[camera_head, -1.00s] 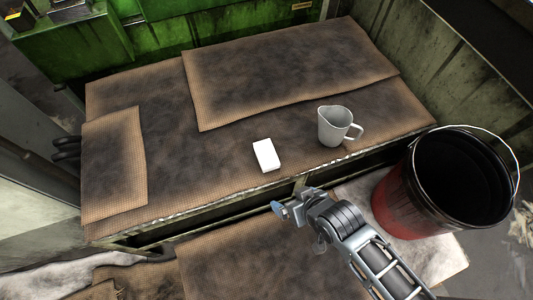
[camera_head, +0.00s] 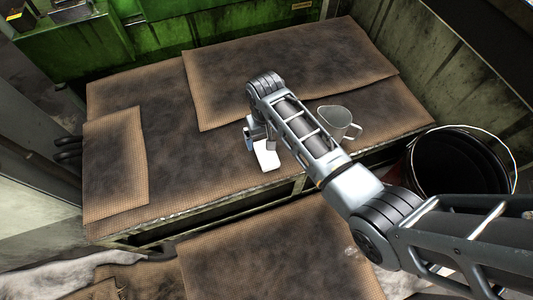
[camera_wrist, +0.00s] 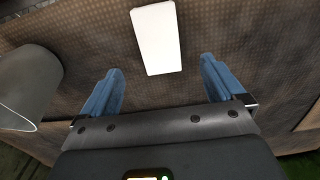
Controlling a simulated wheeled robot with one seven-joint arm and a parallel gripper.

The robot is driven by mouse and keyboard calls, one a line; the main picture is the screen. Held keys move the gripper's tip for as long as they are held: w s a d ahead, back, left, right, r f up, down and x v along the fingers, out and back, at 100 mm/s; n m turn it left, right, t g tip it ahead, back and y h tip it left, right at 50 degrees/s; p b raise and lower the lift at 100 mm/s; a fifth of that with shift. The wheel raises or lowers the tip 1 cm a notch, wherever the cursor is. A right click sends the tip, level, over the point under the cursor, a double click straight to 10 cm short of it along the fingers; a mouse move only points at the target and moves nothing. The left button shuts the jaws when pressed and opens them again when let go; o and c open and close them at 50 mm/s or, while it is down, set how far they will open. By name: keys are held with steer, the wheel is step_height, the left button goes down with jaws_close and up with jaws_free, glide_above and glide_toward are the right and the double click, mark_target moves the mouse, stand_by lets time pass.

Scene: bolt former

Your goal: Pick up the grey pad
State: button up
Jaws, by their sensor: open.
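The pad (camera_head: 267,158) looks white to pale grey, a flat rectangle lying on the brown matted bench. My gripper (camera_head: 258,143) is over the bench right at the pad in the head view, partly covering its far end. In the wrist view the pad (camera_wrist: 158,38) lies ahead of and between the lines of the two blue fingers. My gripper (camera_wrist: 158,85) is open there, with nothing between its fingers. The height of the fingers above the bench is hard to tell.
A dark bucket (camera_head: 455,165) stands at the right. The bench mat (camera_head: 190,165) left of the pad is clear.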

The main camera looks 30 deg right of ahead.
step_height(320, 180, down, 7)
steer(key=shift+w+f+b, duration=0.15)
steer(key=shift+f+b, duration=0.05)
steer(key=shift+b, duration=0.4)
steer(key=shift+c, duration=0.2)
steer(key=c, duration=1.2)
steer(key=shift+o, duration=0.2)
steer(key=shift+d+r+p, duration=0.15)
steer(key=shift+r+p, duration=0.4)
steer(key=shift+r, duration=1.8)
steer(key=s+d+r+p, duration=0.1)
steer(key=s+d+r, duration=0.5)
steer(key=d, duration=0.3)
steer(key=shift+d+r, duration=0.2)
steer(key=shift+d, duration=0.2)
